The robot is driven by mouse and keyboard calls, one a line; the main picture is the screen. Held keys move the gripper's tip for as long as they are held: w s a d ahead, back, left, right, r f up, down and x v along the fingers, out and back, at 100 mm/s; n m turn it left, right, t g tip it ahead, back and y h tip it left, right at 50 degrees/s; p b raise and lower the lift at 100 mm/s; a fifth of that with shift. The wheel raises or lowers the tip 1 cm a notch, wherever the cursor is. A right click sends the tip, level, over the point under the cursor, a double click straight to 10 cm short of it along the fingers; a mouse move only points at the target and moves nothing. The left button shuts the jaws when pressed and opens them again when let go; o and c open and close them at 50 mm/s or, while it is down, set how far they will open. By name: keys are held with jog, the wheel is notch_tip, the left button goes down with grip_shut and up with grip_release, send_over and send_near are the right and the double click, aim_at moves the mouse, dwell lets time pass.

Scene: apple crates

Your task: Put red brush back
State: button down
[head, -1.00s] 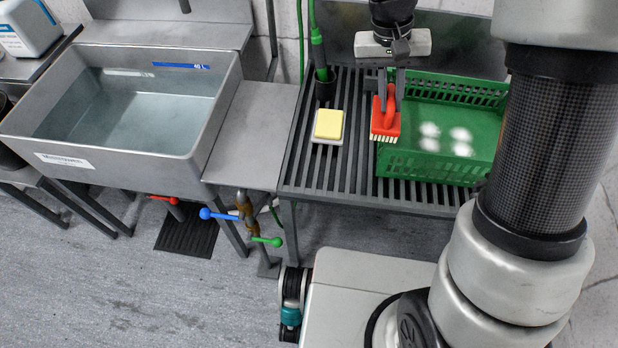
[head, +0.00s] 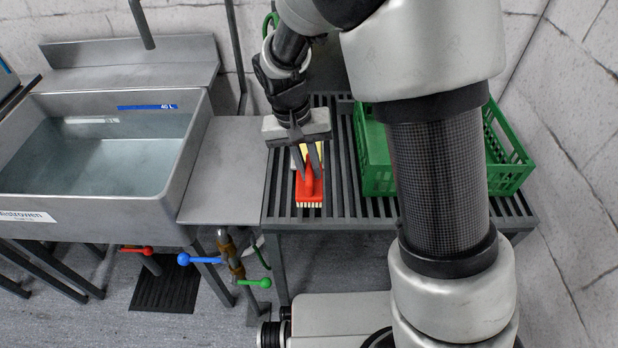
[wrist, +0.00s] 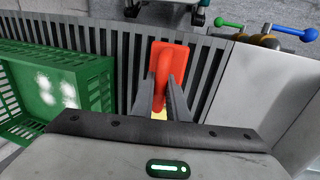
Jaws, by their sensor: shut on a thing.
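The red brush (head: 309,190) has a red block, a red handle and pale bristles that face down in the head view. My gripper (head: 314,172) is shut on its handle and holds it over the slatted rack, left of the green crate. In the wrist view the brush (wrist: 163,75) sits between the two fingers (wrist: 163,98). I cannot tell whether the bristles touch the slats. The yellow sponge (head: 301,152) is mostly hidden behind my gripper and the brush.
The slatted rack (head: 345,200) has bare slats between brush and green crate (head: 373,165). A sink (head: 195,130) with water stands at left, with a plain metal shelf (head: 225,180) between. Red, blue and green valve handles (head: 255,283) are below. My arm hides part of the crate.

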jog(key=shift+f, duration=1.4)
jog(key=shift+f+b, duration=0.15)
jog(key=shift+b, duration=0.15)
jog(key=c, duration=1.7)
grip_release()
jog(key=shift+c, duration=0.2)
